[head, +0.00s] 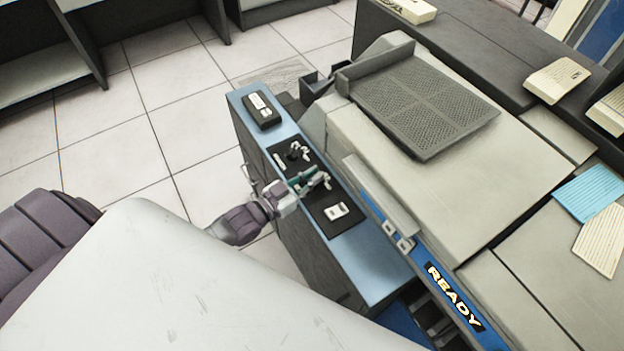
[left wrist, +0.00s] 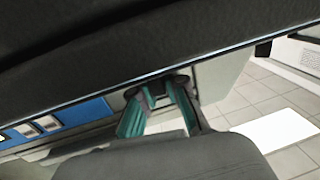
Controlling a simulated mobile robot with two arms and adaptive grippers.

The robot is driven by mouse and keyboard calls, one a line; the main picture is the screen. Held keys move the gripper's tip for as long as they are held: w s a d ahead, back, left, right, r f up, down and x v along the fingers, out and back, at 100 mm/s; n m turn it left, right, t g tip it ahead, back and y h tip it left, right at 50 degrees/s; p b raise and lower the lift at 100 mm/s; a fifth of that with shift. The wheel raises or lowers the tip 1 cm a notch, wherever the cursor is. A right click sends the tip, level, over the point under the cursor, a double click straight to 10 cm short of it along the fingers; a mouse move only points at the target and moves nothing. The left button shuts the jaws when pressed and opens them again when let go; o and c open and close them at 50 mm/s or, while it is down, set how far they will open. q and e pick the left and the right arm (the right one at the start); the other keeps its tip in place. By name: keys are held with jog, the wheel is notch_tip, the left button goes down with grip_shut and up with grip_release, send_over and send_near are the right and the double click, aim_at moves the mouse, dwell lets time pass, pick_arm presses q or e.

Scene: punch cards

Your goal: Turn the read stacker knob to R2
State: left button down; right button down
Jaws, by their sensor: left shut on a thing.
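The control strip has a black panel (head: 331,213) with a dark knob with white marks (head: 297,151) on its upper part. A second knob with pale parts (head: 321,180) is lower down. My left gripper (head: 305,179) is at this second knob, with its teal fingers shut on it. In the left wrist view the two teal fingertips (left wrist: 160,96) close around a small dark part under a dark edge. I cannot read the labels or tell where the knob points. My right gripper is not in view.
A black box with a white label (head: 263,110) and a white switch plate (head: 337,211) sit on the blue strip (head: 358,250). The big card machine (head: 440,170) stands right of it, with a lit READY sign (head: 454,296). Tiled floor (head: 190,130) is open to the left.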

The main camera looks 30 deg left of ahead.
pick_arm(q)
jog(key=shift+m+g+h+b, duration=0.55)
jog(key=shift+m+h, duration=0.25)
jog(key=shift+h, duration=0.3)
jog(key=c, duration=1.2)
grip_release()
jog(key=shift+w+d, duration=0.1)
jog(key=v, duration=1.2)
